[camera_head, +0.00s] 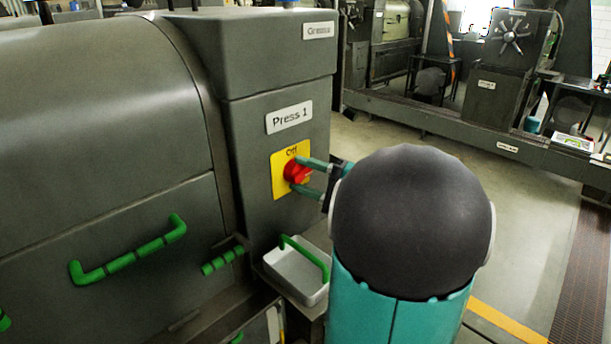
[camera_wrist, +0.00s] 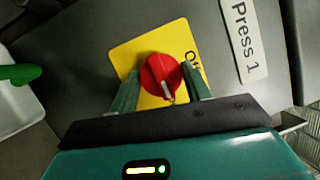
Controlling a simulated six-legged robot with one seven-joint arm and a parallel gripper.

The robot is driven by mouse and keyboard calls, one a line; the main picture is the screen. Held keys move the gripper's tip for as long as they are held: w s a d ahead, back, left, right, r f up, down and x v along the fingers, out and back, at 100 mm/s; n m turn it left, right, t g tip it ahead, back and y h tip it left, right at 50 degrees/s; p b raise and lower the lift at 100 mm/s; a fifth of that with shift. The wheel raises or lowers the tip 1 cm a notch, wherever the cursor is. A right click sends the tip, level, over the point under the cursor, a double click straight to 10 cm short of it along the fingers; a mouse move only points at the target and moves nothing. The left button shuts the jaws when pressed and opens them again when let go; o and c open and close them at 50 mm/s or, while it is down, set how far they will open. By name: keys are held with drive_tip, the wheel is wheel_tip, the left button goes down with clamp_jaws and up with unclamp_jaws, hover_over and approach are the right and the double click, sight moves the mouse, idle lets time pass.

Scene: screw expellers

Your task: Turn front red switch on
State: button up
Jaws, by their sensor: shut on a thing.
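The red switch (camera_head: 296,172) is a round knob on a yellow plate (camera_head: 280,186) marked "Off", on the front of the grey machine box labelled "Press 1". In the wrist view the red knob (camera_wrist: 160,77) sits between the two teal fingers, and its white mark points down towards my gripper's palm. My gripper (camera_head: 312,178) reaches in from the right, with one finger above the knob and one below it. It is shut on the knob. In the wrist view part of the plate's lettering is hidden by a finger.
A white tray (camera_head: 296,275) with a green handle (camera_head: 305,255) stands just below the switch. Green handles (camera_head: 130,252) stick out from the machine at left. Open floor (camera_head: 540,230) lies to the right, with other machines behind.

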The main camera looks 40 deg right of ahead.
idle(0.5)
drive_tip(key=o, duration=1)
drive_tip(key=shift+c, duration=0.2)
drive_tip(key=v, duration=1.3)
drive_tip(key=shift+s, duration=0.4)
drive_tip(key=shift+d+f, duration=0.1)
drive_tip(key=shift+d, duration=0.05)
